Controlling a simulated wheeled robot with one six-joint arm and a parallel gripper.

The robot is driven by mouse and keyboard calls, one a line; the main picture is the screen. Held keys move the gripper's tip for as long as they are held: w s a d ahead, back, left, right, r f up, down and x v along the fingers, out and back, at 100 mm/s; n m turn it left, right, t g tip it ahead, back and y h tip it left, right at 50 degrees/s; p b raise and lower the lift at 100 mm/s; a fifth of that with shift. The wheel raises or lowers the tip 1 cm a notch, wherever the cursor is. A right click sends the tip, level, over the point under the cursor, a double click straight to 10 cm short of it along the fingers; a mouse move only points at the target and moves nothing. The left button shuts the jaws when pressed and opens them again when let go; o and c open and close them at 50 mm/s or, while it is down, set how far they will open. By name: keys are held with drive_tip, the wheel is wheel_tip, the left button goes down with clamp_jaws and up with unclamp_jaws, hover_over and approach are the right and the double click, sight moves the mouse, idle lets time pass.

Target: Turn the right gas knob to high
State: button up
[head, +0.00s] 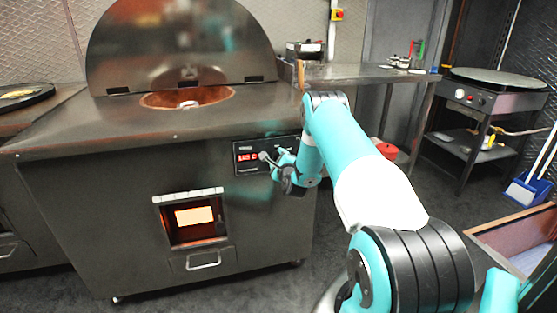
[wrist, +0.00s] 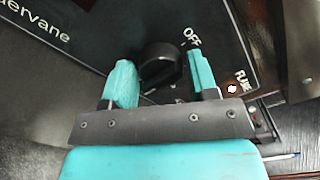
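The black gas knob (wrist: 160,62) is in the upper middle of the wrist view, on a dark panel with the word OFF at its upper right. My gripper (wrist: 160,78) has its two teal fingers apart, one on each side of the knob. Slim gaps seem to show; I cannot tell whether either finger touches it. The knob's pointer is not clear. In the head view, my gripper (head: 279,158) is at the control panel (head: 245,168) on the tandoor's front, right of a red display (head: 247,157). The arm hides the knob there.
The steel tandoor (head: 100,190) has a raised round lid (head: 180,45) and a glowing window (head: 194,216). A small lit lamp (wrist: 232,89) marked FLAME is right of my fingers. A steel table (head: 350,73) and a griddle stand (head: 490,97) are at the right.

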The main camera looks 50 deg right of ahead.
drive_tip(key=shift+o, duration=1.1)
drive_tip(key=shift+s+a, duration=0.1)
drive_tip(key=b+v, duration=1.7)
drive_tip(key=b, duration=0.6)
drive_tip(key=shift+a, duration=0.1)
